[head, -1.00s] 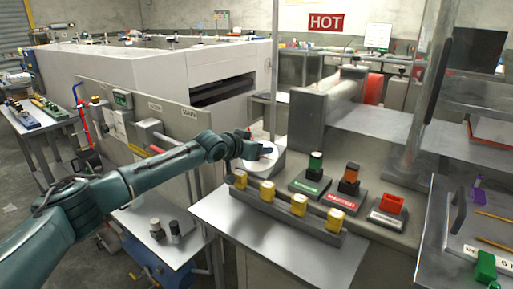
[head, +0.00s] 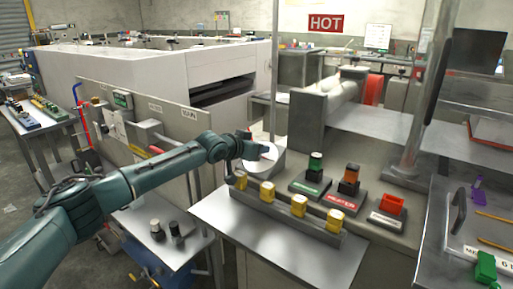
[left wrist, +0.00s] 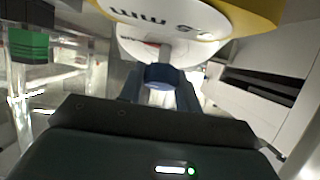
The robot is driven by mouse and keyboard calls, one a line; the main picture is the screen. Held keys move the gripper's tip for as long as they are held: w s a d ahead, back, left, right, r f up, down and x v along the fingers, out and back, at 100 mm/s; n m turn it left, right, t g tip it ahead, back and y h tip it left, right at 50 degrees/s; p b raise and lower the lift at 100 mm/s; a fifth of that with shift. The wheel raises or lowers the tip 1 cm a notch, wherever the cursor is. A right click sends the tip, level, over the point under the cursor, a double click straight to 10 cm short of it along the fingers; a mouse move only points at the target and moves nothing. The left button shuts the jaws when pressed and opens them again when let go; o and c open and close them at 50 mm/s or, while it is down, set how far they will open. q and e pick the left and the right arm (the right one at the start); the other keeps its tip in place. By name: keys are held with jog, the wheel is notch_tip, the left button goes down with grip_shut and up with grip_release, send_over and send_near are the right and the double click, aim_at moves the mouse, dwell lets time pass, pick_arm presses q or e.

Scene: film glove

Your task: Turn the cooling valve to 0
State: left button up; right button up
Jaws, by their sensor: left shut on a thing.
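The cooling valve appears to be the white round dial (head: 262,156) with a red mark, on a pale cylinder behind the row of yellow blocks in the head view. My left gripper (head: 258,146) is at this dial and covers part of it. In the left wrist view a white disc (left wrist: 178,22) with dark lettering, partly blurred, fills the top. My left gripper (left wrist: 160,90) is shut on a part of the valve below the disc; the fingers largely hide the grasp. The dial's exact setting cannot be read. My right gripper is not in view.
A rail with yellow blocks (head: 299,205) stands just in front of the dial. Green (head: 315,163), orange (head: 350,175) and red (head: 391,204) controls stand to its right. A thin metal post (head: 275,80) rises close beside the gripper. The grey tabletop (head: 270,242) in front is clear.

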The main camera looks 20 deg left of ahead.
pick_arm(q)
jog(key=shift+n+p, duration=0.35)
jog(key=shift+n, duration=0.05)
jog(key=n+y+p, duration=0.2)
jog(key=n+y, duration=0.1)
jog(key=n, duration=0.1)
jog(key=shift+d, duration=0.1)
jog(key=n+y, duration=0.2)
jog(key=n, duration=0.1)
jog(key=n+y+p, duration=0.1)
jog(key=n, duration=0.2)
jog(key=shift+f+g+y, duration=0.15)
jog(key=shift+g+y, duration=0.25)
jog(key=n, duration=0.1)
jog(key=n+g+y, duration=0.1)
jog(key=n, duration=0.1)
jog(key=n+g+y, duration=0.1)
jog(key=n, duration=0.1)
jog(key=shift+a, duration=0.25)
jog(key=shift+s+n+g+y+b, duration=0.1)
jog(key=shift+n+g+y+b, duration=0.6)
jog(key=shift+n+g+b, duration=0.9)
jog(key=shift+a+n+p, duration=0.1)
jog(key=shift+n+p, duration=0.3)
jog(key=shift+n, duration=0.2)
jog(key=o, duration=1)
jog(key=shift+c, duration=0.2)
jog(key=shift+t, duration=0.3)
